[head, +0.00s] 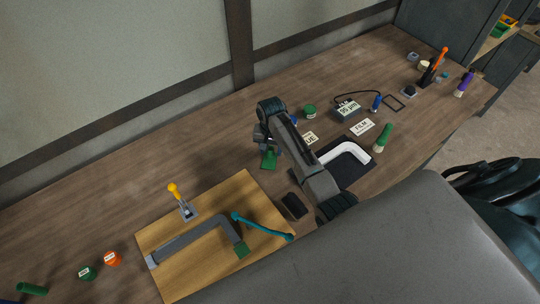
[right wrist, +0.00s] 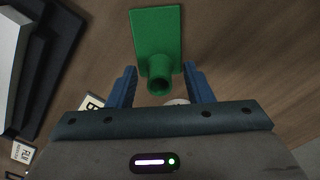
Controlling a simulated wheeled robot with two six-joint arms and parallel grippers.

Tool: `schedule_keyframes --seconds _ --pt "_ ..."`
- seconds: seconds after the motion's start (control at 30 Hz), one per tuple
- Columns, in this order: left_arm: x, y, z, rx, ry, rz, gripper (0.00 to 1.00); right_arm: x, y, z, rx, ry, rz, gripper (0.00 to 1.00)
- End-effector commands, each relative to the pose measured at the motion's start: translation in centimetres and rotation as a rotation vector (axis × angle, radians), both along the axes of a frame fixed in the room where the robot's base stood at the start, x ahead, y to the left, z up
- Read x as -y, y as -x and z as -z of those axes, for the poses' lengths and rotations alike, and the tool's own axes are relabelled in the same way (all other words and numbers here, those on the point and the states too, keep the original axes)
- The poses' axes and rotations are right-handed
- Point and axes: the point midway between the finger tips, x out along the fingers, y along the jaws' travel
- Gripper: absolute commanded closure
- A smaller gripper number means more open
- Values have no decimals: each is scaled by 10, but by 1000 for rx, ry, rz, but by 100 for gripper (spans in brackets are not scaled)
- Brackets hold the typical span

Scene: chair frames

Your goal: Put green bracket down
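The green bracket (head: 268,159) is on the wooden table, just below my right gripper (head: 266,140). In the right wrist view the bracket (right wrist: 156,35) shows as a flat green plate with a short round tube. The tube lies between the two blue fingertips of the right gripper (right wrist: 160,88). A gap shows on each side of the tube, so the gripper is open and not holding it. Whether the bracket rests fully on the table is hard to tell. My left gripper is not in view.
A wooden board (head: 160,270) at front left carries a grey frame (head: 190,238) with a green end piece, a yellow-handled clamp (head: 178,198) and a teal rod (head: 262,228). A black mat (head: 350,172) with a white curved part lies right of my arm. Table left of the gripper is clear.

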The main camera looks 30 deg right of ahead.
Motion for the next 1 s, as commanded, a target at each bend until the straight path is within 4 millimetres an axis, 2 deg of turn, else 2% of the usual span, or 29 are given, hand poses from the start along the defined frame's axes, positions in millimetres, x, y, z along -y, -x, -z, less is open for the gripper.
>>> schedule_keyframes --seconds 0.03,0.23,0.57,0.67,1.0 --pt "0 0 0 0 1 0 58 0 0 0 0 0 0 62" --pt "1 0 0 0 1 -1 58 0 0 0 0 0 0 100" --pt "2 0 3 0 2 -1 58 0 -1 -5 1 0 0 100" --pt "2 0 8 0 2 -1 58 0 -1 -16 4 0 0 100" --pt "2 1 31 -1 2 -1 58 0 -1 -81 5 0 0 100"
